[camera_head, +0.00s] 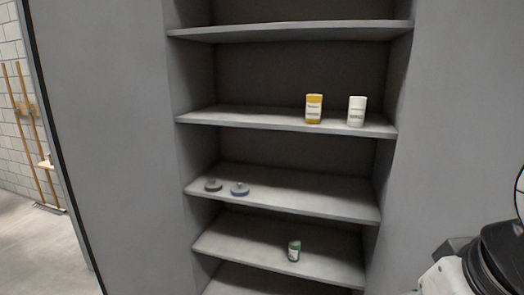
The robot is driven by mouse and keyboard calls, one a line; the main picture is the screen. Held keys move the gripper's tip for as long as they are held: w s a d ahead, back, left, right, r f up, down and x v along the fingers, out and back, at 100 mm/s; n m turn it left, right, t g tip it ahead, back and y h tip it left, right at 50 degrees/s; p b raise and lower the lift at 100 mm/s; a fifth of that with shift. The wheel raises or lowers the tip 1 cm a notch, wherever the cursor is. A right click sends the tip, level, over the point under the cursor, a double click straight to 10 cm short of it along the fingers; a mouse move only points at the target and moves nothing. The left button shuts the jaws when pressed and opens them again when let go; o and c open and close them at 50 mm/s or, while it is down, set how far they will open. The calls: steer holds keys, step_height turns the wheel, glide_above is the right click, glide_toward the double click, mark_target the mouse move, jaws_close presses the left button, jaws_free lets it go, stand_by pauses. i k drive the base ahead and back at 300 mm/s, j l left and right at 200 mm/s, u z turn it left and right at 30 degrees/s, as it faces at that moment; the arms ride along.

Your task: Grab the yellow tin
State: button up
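The yellow tin (313,108) stands upright on a grey shelf (250,122), the second one down in view, near its front edge and right of the middle. It has a pale label on its front. A white tin (356,112) stands to its right with a small gap between them. Part of my arm shows at the lower right corner, well apart from the tin. My gripper's fingers are not in view.
Grey wall panels (115,130) flank the shelves. Long wooden-handled tools (28,130) lean at the far left. The shelf left of the yellow tin is clear.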

mark_target(313, 105)
steer(key=i+j+z, duration=0.15)
steer(key=i+j, duration=0.6)
steer(key=i, duration=0.1)
